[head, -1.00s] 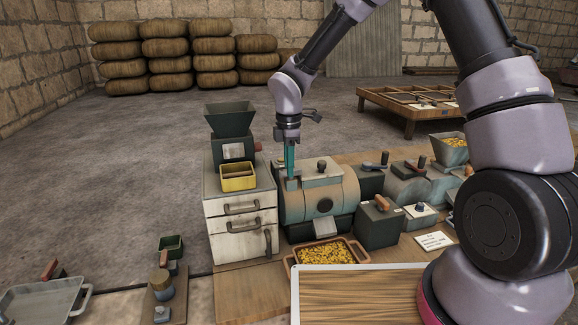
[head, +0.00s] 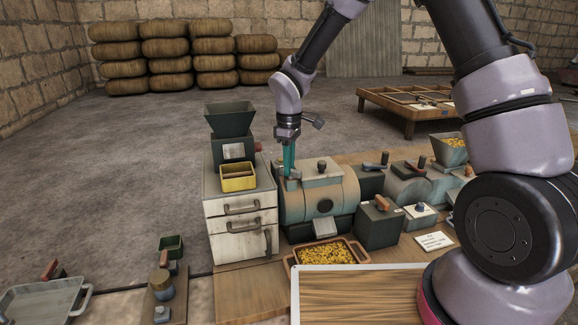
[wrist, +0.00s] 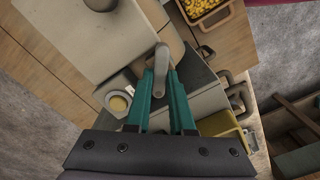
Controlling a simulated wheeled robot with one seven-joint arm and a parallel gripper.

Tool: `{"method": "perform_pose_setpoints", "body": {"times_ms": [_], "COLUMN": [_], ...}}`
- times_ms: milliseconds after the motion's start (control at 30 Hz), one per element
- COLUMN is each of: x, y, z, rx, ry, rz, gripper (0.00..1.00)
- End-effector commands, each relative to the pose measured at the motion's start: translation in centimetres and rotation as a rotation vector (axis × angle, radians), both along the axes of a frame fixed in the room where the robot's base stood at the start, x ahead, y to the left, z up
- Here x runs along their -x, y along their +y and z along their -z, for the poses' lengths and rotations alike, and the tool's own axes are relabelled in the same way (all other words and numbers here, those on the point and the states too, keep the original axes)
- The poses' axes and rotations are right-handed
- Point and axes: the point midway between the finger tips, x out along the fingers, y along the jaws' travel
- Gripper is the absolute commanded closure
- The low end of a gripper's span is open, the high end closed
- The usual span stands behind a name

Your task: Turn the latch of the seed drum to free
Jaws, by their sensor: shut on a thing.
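The seed drum (head: 330,198) is a tan and grey horizontal barrel on a dark base, in the middle of the head view. Its pale curved body (wrist: 95,35) fills the upper left of the wrist view. My gripper (head: 289,175) points down at the drum's left end. In the wrist view, its teal fingers (wrist: 163,78) are shut on a short grey lever with a rounded end, which I take to be the latch (wrist: 162,57). The fingers hide part of the latch, and its exact angle is hard to tell in the head view.
A white cabinet (head: 239,230) with a yellow box (head: 238,177) and a dark hopper (head: 229,118) stands close on the left. A seed tray (head: 330,253) lies in front of the drum. Dark boxes with handles (head: 379,222) stand to the right.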

Motion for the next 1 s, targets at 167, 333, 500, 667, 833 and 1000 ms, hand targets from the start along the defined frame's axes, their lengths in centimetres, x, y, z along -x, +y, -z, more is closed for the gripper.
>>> {"method": "perform_pose_setpoints", "body": {"times_ms": [167,333,500,667,833,1000], "x": [-0.15,-0.2,-0.25,-0.3,-0.32,-0.32], "y": [0.0,-0.03,-0.07,-0.15,-0.19,-0.2], "z": [-0.12,-0.13,-0.13,-0.12,-0.12,-0.11], "rx": [-0.001,-0.001,-0.001,-0.001,-0.001,-0.002], "ry": [-0.004,-0.003,-0.003,-0.003,-0.003,-0.002], "rz": [0.165,0.327,0.486,0.625,0.746,0.832], "gripper": [1.0,1.0,1.0,1.0,1.0,1.0]}}
